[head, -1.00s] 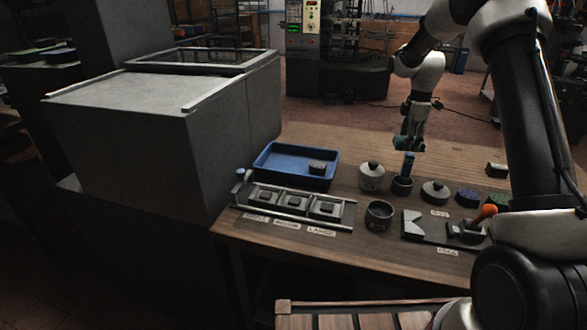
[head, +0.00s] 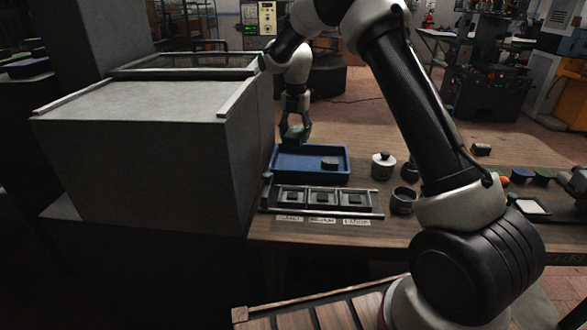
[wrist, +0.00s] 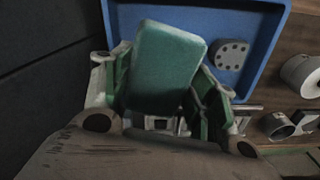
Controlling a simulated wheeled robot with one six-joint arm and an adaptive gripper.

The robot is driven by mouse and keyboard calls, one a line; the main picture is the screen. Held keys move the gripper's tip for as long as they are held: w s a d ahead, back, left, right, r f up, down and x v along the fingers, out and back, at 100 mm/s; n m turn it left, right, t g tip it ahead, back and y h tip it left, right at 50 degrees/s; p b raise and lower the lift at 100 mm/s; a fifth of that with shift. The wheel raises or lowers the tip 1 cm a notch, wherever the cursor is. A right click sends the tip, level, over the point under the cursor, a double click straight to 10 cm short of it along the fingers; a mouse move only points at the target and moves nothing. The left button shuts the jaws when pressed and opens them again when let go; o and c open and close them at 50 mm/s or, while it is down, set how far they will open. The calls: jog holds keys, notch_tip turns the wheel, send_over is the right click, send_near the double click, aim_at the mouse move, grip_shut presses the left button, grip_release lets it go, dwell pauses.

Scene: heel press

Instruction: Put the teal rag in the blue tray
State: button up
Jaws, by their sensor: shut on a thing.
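The blue tray (head: 312,176) sits at the back left of the wooden table. My gripper (head: 294,138) is over the tray's back left part, pointing down. It is shut on the teal rag (wrist: 163,68), which shows as a green-teal block shape between the fingers in the wrist view. In the head view the rag (head: 293,131) is small and partly hidden by the fingers. In the wrist view the tray (wrist: 262,22) lies beneath and beyond the rag. I cannot tell the exact height of the rag above the tray floor.
A dark round-holed block (wrist: 232,55) lies in the tray's right part. A rack with several dark pieces (head: 322,198) stands in front of the tray. A big grey box (head: 150,130) rises close on the left.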

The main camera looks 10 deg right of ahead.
aim_at(293, 165)
jog(key=shift+a+n, duration=0.45)
jog(key=shift+n, duration=0.95)
notch_tip(293, 165, down, 10)
jog(key=shift+r, duration=0.1)
jog(key=shift+f, duration=0.25)
jog(key=o, duration=0.9)
jog(key=shift+o, duration=0.2)
